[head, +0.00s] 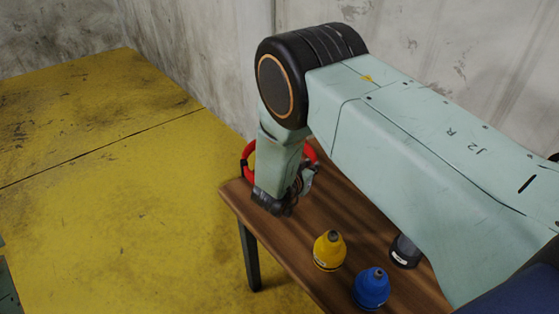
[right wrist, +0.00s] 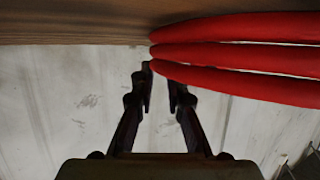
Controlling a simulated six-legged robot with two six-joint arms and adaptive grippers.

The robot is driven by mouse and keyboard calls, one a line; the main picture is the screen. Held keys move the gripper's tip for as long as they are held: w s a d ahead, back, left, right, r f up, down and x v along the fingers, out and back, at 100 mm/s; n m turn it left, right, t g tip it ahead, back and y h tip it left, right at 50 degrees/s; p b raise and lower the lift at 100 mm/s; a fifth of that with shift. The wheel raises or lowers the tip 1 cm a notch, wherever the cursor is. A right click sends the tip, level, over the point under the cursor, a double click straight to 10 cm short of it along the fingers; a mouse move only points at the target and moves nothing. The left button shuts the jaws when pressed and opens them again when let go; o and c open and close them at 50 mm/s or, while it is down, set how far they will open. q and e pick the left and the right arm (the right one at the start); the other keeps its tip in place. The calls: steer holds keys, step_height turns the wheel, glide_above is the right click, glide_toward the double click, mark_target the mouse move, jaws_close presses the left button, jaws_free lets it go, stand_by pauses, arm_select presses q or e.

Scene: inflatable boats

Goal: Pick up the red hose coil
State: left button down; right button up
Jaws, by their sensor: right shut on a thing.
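The red hose coil (head: 247,162) is at the far left end of the wooden table, partly hidden behind my right arm and gripper. In the right wrist view its several thick red strands (right wrist: 240,55) come in from the right and end near the fingertips. My right gripper (head: 289,200) is low at the coil, and its two dark fingers (right wrist: 161,80) show in the wrist view. It is shut on the coil, though the exact contact is hard to see. I cannot tell whether the coil is clear of the tabletop. My left gripper is not in view.
The wooden table (head: 300,238) also carries a yellow cone-shaped bottle (head: 329,252), a blue one (head: 371,289) and a dark one (head: 404,253), all nearer than the coil. A grey wall (head: 200,50) stands behind. Yellow floor (head: 110,190) is open to the left.

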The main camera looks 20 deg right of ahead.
jaws_close()
step_height(320, 180, up, 10)
steer(key=p, duration=0.4)
stand_by(1.0)
